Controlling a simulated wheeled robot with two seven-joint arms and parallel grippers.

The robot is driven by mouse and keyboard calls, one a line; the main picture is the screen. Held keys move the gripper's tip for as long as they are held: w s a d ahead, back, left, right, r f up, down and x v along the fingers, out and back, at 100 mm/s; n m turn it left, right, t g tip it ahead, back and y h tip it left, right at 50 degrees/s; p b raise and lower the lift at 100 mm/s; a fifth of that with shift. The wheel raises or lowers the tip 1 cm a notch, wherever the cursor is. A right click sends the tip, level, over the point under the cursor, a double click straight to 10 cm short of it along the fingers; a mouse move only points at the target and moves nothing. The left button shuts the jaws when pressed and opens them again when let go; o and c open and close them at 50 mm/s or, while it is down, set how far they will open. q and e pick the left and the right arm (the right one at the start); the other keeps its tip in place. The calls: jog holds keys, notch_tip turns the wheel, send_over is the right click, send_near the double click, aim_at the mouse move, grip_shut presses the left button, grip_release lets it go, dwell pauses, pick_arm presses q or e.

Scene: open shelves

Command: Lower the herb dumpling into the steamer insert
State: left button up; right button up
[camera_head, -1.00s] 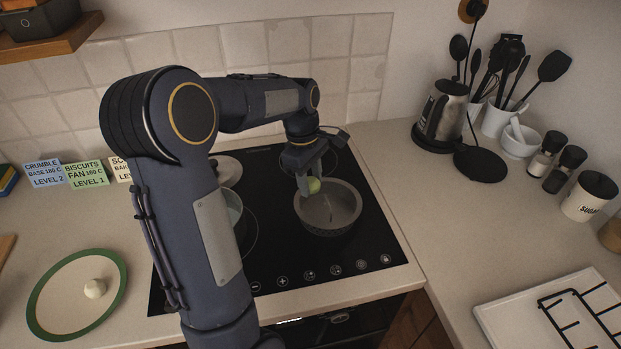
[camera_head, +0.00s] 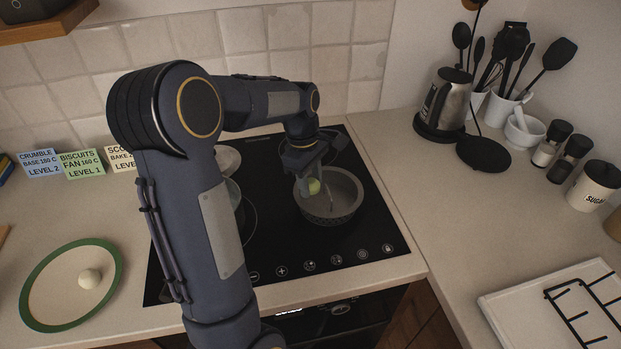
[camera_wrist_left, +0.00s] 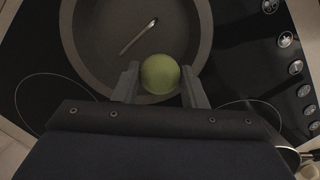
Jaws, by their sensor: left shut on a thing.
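The herb dumpling (camera_head: 313,186) is a small green ball. My left gripper (camera_head: 307,184) is shut on it over the left part of the grey round steamer insert (camera_head: 334,215), which stands on the black hob. In the left wrist view the dumpling (camera_wrist_left: 160,74) sits between the two fingertips, over the near part of the insert (camera_wrist_left: 84,55). I cannot tell whether it touches the insert floor. A small light, spoon-shaped thing (camera_wrist_left: 138,36) shows inside the insert. My right gripper is not in view.
A pot (camera_head: 232,193) and a round lid (camera_head: 228,158) are partly behind my left arm. A green-rimmed plate (camera_head: 119,262) with a white ball (camera_head: 90,278) lies at left. A kettle (camera_head: 446,103), utensils and jars stand at right. The counter right of the hob has free room.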

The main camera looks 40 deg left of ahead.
pick_arm(q)
jog(key=shift+f+b, duration=0.35)
jog(key=shift+f, duration=0.2)
dwell(0.7)
jog(key=o, duration=0.8)
jog(key=shift+c, duration=0.2)
jog(key=shift+r, duration=0.15)
